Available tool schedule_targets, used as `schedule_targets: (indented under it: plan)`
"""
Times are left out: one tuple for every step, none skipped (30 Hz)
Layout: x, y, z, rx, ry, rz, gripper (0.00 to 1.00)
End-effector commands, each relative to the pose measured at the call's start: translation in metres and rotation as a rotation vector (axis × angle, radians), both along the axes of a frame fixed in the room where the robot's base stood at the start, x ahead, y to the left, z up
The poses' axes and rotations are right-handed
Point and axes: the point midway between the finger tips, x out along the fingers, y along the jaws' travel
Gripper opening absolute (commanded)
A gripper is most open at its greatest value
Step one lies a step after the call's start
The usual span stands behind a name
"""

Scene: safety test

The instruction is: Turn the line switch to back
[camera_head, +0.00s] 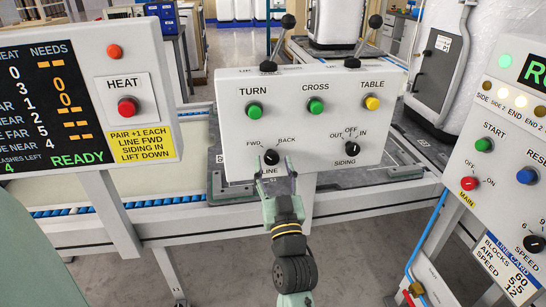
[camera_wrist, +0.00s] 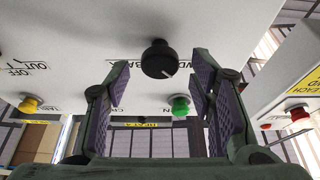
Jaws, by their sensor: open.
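The line switch is a black round knob (camera_head: 271,157) low on the left of the middle white panel, with FWD printed at its upper left and BACK at its upper right. In the wrist view, where the lettering is upside down, the knob (camera_wrist: 158,59) shows a white mark at its lower right, the FWD side. My gripper (camera_head: 274,177) is open, just below and in front of the knob. In the wrist view its fingertips (camera_wrist: 157,66) stand apart on either side of the knob, with gaps visible. LINE is partly covered by my gripper.
The same panel (camera_head: 330,135) has green TURN (camera_head: 254,108) and CROSS (camera_head: 316,107) buttons, a yellow TABLE button (camera_head: 371,103), and a black SIDING knob (camera_head: 352,149) to the right. Two levers (camera_head: 280,40) (camera_head: 368,40) rise behind its top. Panels flank both sides.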

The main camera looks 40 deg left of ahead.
Motion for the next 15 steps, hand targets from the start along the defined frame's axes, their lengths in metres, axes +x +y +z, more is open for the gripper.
schedule_targets:
  plan:
    - [0.0038,0.0043,0.0042,0.002,0.001,0.000,0.50]
    - [0.0057,0.0061,0.0052,0.002,0.000,-0.001,0.50]
    - [0.0078,0.0082,0.0056,0.000,0.000,-0.001,0.50]
    - [0.0089,0.0095,0.0058,0.000,0.002,-0.001,0.50]
    - [0.0097,0.0105,0.0063,0.000,0.002,-0.001,0.50]
    - [0.0103,0.0116,0.0068,0.001,0.001,-0.001,0.50]
    - [0.0107,0.0120,0.0069,0.001,0.001,0.000,0.50]
    - [0.0110,0.0124,0.0069,0.001,0.001,0.000,0.50]
    - [0.0110,0.0126,0.0067,0.000,0.000,0.000,0.50]
    - [0.0110,0.0126,0.0065,-0.001,0.001,0.000,0.50]
    - [0.0110,0.0126,0.0064,-0.001,0.001,0.000,0.50]
    - [0.0110,0.0125,0.0064,-0.001,0.001,0.000,0.50]
    - [0.0110,0.0125,0.0064,-0.001,0.001,0.000,0.50]
    - [0.0109,0.0125,0.0063,-0.001,0.001,0.000,0.50]
    - [0.0110,0.0124,0.0063,-0.001,0.001,0.000,0.48]
